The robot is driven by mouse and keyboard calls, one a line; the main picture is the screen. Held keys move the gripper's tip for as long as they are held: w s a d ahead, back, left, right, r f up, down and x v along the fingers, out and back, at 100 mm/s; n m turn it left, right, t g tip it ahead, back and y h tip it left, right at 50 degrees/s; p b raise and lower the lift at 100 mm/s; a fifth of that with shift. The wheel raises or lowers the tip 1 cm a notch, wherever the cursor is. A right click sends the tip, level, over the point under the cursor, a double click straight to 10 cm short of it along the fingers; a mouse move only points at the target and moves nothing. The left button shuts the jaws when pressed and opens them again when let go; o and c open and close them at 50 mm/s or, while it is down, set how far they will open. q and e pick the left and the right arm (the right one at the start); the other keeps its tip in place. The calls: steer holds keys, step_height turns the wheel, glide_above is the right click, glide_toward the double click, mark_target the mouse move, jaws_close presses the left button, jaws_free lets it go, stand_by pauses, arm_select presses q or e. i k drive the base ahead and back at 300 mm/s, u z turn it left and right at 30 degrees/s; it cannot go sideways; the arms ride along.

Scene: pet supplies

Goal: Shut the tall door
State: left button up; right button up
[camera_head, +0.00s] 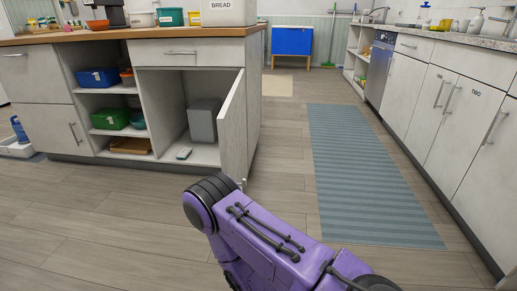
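The tall door (234,130) is a pale grey panel at the right end of the island's open compartment. It stands ajar, swung out towards me. Inside the compartment a grey box (203,121) and a small pale teal item (184,153) rest on the cabinet floor. My purple arm comes in from the bottom right, and its dark-capped joint is just below the door's lower end in the picture. The gripper on this arm is hidden or out of frame, so contact with the door cannot be told. My other arm does not show.
The island (190,53) has open shelves with a blue bin (99,78) and a green bin (110,119) left of the compartment. A blue striped rug (365,170) lies at right, before a row of shut cabinets (440,105). The wooden floor in front of the island is clear.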

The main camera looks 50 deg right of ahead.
mark_target(231, 120)
steer(key=z, duration=1.5)
